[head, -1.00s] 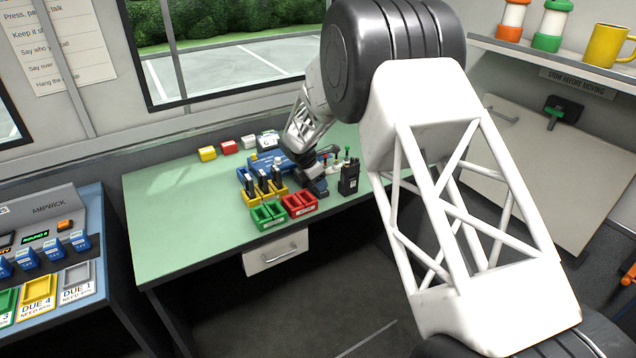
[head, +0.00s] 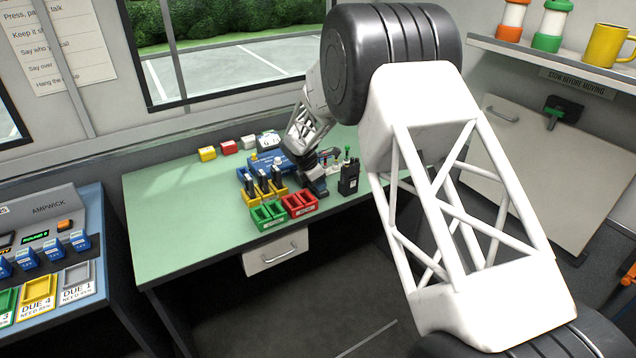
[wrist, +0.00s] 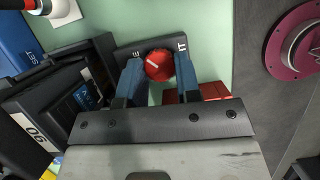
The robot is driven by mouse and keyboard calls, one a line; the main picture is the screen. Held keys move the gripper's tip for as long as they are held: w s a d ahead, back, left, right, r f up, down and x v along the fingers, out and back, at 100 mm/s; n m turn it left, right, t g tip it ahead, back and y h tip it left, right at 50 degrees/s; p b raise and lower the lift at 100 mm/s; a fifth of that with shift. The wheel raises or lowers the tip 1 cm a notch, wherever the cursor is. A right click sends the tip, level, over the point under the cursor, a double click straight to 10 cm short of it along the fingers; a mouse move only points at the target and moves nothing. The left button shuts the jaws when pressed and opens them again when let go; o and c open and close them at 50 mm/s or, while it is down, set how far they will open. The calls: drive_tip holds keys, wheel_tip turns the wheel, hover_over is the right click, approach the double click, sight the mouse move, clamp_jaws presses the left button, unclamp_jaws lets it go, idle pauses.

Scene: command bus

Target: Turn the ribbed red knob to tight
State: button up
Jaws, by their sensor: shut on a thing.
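The ribbed red knob (wrist: 159,65) shows in the wrist view between the two blue fingers of my gripper (wrist: 158,75). The fingers are shut on its sides. A white mark on the knob's face points to the upper left. The knob sits in front of a dark plate (wrist: 150,46) with pale letters, only partly readable, at its left and right ends. In the head view my gripper (head: 314,184) is low over the green bench, and the knob is hidden there behind the gripper and arm.
Red trays (head: 299,206) and green trays (head: 268,217) lie nearby on the bench (head: 180,235). The bench's left part is clear.

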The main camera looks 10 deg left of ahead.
drive_tip(key=shift+w+m+g+h, duration=0.1)
drive_tip(key=shift+m+g+h, duration=0.25)
drive_tip(key=shift+m, duration=1.05)
drive_tip(key=o, duration=0.9)
drive_tip(key=shift+a+r, duration=0.1)
drive_tip(key=shift+v, duration=3.8)
